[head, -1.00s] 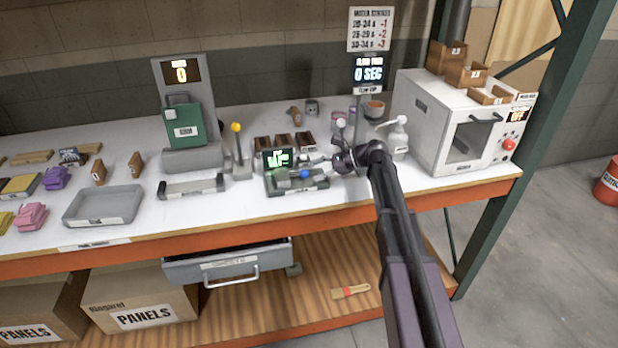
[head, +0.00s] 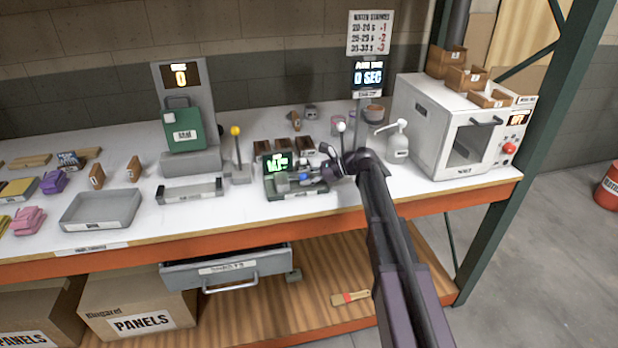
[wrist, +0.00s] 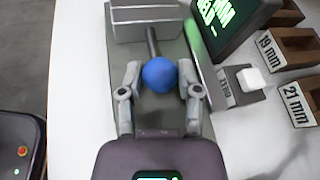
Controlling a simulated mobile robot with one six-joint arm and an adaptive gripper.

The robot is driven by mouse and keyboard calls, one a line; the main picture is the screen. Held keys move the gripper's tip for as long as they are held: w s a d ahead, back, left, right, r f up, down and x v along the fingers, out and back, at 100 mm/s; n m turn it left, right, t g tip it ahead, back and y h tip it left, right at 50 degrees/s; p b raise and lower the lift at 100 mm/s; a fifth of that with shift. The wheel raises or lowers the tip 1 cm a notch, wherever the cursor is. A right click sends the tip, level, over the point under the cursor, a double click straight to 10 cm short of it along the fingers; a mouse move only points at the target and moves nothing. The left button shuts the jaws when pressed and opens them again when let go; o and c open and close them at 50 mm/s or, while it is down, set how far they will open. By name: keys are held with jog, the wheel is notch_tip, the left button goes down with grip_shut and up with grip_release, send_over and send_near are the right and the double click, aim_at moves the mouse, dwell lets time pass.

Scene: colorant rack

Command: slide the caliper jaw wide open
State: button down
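The caliper (head: 283,188) lies on the bench as a grey-green tray with a small screen (head: 278,161) showing green digits. My gripper (head: 318,175) reaches in from the right at the knob. In the wrist view my gripper (wrist: 160,73) has one finger on each side of the knob, very close. I cannot tell whether both fingers press on it.
Brown blocks labelled 19 MM (wrist: 272,48) and 21 MM (wrist: 296,100) lie right of the caliper, beside a small white button (wrist: 252,78). Behind my gripper stands a white-topped lever (head: 341,128); a yellow-topped lever (head: 236,132) stands left. The bench's front edge is close.

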jog(key=shift+w+d, duration=0.35)
jog(key=shift+d, duration=0.55)
jog(key=shift+w+d, duration=0.35)
jog(key=shift+d, duration=0.6)
jog(key=shift+w+d, duration=0.35)
jog(key=shift+d, duration=0.55)
jog(key=shift+c, duration=1.5)
grip_release()
jog(key=shift+d, duration=0.15)
jog(key=shift+s, duration=0.1)
jog(key=shift+r, duration=0.1)
